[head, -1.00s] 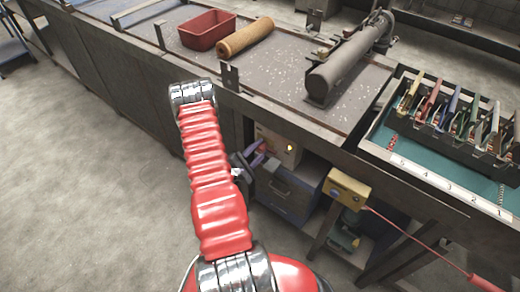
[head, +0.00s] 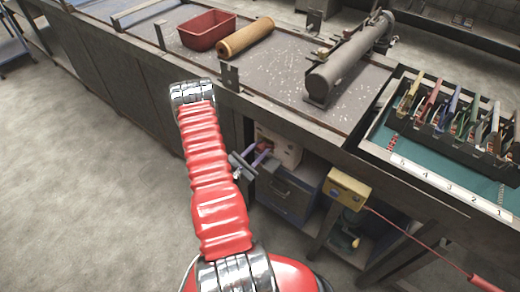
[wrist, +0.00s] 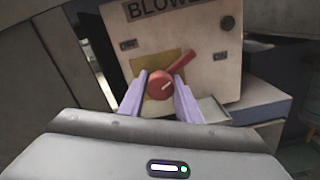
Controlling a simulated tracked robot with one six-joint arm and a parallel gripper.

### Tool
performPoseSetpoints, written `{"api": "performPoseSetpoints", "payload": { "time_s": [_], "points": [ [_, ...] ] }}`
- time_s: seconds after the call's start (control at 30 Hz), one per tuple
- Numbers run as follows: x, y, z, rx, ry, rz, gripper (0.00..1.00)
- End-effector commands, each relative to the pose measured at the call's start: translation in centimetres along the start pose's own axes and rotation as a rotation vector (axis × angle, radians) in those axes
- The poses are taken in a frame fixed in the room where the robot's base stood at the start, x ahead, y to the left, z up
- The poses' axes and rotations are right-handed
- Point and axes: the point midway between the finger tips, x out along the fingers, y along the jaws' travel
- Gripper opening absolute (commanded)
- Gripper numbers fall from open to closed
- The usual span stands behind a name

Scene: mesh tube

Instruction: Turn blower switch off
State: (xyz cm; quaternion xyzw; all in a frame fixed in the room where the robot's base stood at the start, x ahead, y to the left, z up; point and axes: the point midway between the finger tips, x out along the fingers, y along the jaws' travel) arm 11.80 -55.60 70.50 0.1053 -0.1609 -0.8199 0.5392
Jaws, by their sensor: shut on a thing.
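The blower switch box (wrist: 205,75) is a pale panel with "BLOW" readable at its top and a small label on each side. Its red rotary switch (wrist: 180,64) has a round hub and a lever slanting up and right, towards the right label. My gripper (wrist: 160,92) has its two purple fingers on either side of the hub, shut on it. In the head view the box (head: 288,148) sits under the bench, and my gripper (head: 264,150) meets its front. Part of the switch is hidden by the fingers there.
A grey drawer cabinet (head: 285,192) stands just below the box. A yellow control box (head: 348,188) with a red cable hangs to the right. The bench edge (head: 300,128) is close above my gripper. Open floor (head: 90,200) lies to the left.

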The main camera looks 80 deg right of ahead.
Motion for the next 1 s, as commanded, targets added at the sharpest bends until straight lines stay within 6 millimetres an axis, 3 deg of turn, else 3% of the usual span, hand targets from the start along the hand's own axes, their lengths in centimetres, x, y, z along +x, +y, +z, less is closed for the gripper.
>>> {"api": "performPoseSetpoints", "payload": {
  "time_s": [1.0],
  "points": [
    [-0.05, -0.06, -0.18, -0.928, 0.005, 0.0, 0.08]
  ]
}}
